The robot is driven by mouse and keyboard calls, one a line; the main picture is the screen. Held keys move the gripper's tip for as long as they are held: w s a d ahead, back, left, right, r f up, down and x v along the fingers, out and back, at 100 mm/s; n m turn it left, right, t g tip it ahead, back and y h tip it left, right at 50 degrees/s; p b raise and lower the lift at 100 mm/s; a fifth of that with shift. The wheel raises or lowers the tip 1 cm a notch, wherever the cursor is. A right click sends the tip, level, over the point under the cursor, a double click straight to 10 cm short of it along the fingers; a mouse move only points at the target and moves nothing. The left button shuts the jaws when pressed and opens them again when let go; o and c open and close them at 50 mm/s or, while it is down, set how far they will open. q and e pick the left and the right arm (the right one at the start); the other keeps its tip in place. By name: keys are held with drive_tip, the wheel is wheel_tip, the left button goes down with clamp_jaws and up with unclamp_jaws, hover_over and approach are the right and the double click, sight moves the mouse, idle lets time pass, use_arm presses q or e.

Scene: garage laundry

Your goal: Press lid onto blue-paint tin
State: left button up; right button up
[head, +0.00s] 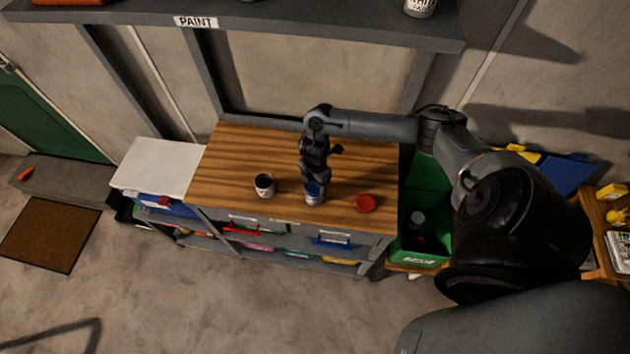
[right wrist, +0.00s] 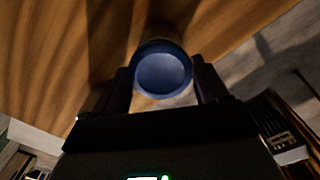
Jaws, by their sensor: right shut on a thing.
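The blue lid (right wrist: 162,74) shows as a round blue disc between the fingers of my right gripper (right wrist: 163,88) in the right wrist view. The gripper is shut on it. In the head view my right gripper (head: 314,178) points down at the blue-paint tin (head: 315,198), which stands upright near the front edge of the wooden bench. The lid is at the tin's top; whether it is fully seated I cannot tell. The gripper hides part of the tin's top. My left gripper is not in view.
Another tin (head: 264,186) stands to the left on the wooden bench (head: 235,155). A red lid (head: 365,203) lies to the right. A green bin (head: 428,215) stands beyond the bench's right edge. A shelf labelled PAINT (head: 330,27) runs above.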

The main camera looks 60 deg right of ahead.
idle(0.3)
drive_tip(key=shift+f, duration=0.35)
idle(0.4)
idle(0.6)
drive_tip(key=shift+f, duration=0.2)
idle(0.3)
drive_tip(key=o, duration=1)
drive_tip(key=shift+r, duration=0.1)
